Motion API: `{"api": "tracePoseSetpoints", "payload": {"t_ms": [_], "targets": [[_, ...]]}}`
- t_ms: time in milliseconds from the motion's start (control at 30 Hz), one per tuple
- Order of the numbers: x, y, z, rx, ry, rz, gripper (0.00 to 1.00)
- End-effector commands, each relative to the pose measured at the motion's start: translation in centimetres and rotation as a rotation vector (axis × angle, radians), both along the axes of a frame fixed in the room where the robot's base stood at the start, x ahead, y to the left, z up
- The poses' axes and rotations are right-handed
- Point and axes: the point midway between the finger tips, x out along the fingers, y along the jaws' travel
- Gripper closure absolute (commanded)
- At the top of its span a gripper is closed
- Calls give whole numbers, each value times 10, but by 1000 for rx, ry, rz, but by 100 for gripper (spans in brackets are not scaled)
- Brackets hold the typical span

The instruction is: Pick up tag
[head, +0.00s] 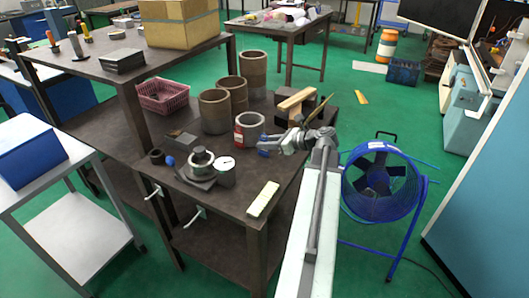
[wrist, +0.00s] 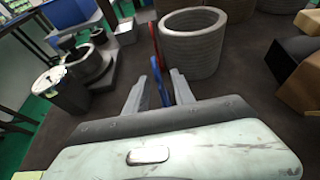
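My gripper (wrist: 159,78) is open at the front of the wrist view, with a gap between its two grey fingers. A thin blue piece (wrist: 158,88) stands between the fingers, and a narrow red strip (wrist: 155,42) shows just beyond it, beside a grey ring-like cylinder (wrist: 193,45). I cannot tell whether blue and red are one tag. In the head view, my gripper (head: 270,145) is over the table near the red-marked cylinder (head: 250,130), with blue bits at its tips. Contact between the fingers and the blue piece is not visible.
The chuck with a dial gauge (head: 203,165) stands at the left on the dark table (head: 235,195). Brown cylinders (head: 214,112) and wooden blocks (head: 297,100) stand behind. A pale block (head: 263,199) lies near the front edge. A blue fan (head: 382,185) stands at the right.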

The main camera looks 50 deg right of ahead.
Motion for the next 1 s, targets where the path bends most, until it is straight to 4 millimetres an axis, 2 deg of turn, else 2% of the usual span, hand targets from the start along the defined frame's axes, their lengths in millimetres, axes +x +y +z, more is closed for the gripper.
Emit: {"api": "tracePoseSetpoints", "payload": {"t_ms": [33, 100, 267, 367, 400, 767, 867, 1000], "targets": [[8, 2, -7, 1, 0, 2, 70], [12, 2, -7, 1, 0, -1, 70], [11, 2, -5, 0, 0, -2, 70], [11, 2, -5, 0, 0, -2, 95], [11, 2, -5, 0, 0, -2, 100], [10, 2, -4, 0, 0, -2, 100], [10, 2, 4, 0, 0, -2, 100], [10, 2, 25, 0, 0, -2, 100]]}}
